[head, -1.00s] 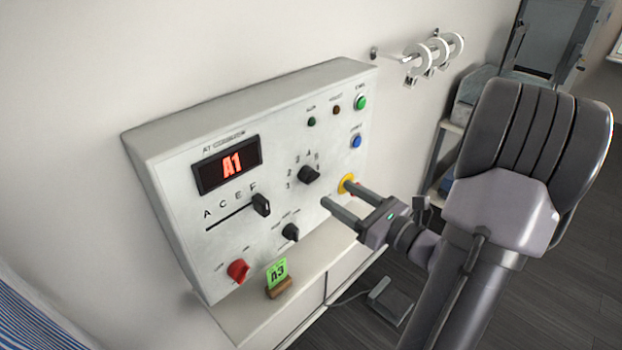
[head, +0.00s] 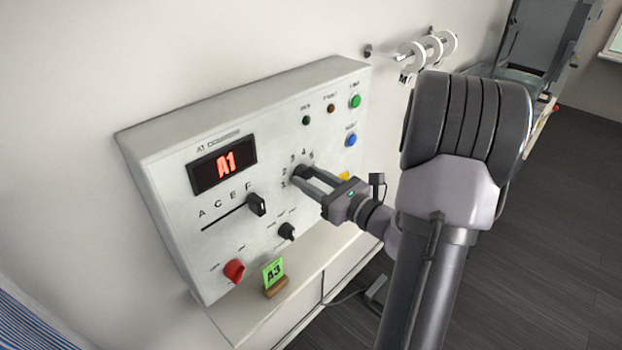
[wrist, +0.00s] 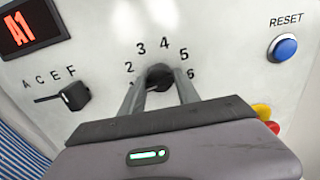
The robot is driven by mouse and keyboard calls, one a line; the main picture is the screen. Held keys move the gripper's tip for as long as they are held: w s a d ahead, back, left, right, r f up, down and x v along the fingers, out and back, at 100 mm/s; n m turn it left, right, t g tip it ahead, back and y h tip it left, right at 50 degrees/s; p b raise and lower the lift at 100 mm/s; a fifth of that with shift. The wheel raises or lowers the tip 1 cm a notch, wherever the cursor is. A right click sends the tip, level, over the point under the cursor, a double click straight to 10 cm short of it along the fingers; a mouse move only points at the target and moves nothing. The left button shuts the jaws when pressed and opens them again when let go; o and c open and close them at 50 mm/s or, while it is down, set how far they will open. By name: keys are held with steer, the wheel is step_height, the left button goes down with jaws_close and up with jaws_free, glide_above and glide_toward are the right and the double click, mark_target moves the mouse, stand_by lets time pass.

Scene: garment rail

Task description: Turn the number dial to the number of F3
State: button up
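The black number dial (wrist: 158,76) sits on the panel inside an arc of numbers, and its pointer direction is not clear. My gripper (head: 307,177) is at the dial, its two fingers spread on either side of the knob. The fingers (wrist: 159,82) also show in the wrist view; I cannot tell whether they touch the knob. The red display (head: 226,163) reads A1. The black letter slider (head: 256,205) stands at the right end of its slot, by F. A green card (head: 273,272) on the ledge reads A3.
The panel (head: 180,240) also carries a red knob (head: 234,270), a smaller black knob (head: 287,231), a green button (head: 355,101) and a blue button (head: 351,140). A yellow-based button (wrist: 263,112) lies close to the right of my gripper. A ledge (head: 320,262) runs below.

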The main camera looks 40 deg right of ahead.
steer(key=shift+r+p, duration=0.1)
steer(key=shift+p, duration=0.25)
jaws_close()
steer(key=m+p, duration=0.2)
steer(key=m, duration=0.1)
steer(key=shift+r+p, duration=0.1)
steer(key=shift+p, duration=0.3)
steer(key=m+p, duration=0.4)
steer(key=shift+m, duration=0.4)
steer(key=m+p, duration=0.4)
steer(key=shift+p, duration=0.3)
steer(key=shift+m+p, duration=1.3)
steer(key=shift+m, duration=0.5)
steer(key=shift+f+m, duration=0.2)
steer(key=shift+m, duration=0.1)
steer(key=o, duration=1.3)
jaws_free()
steer(key=shift+c, duration=0.2)
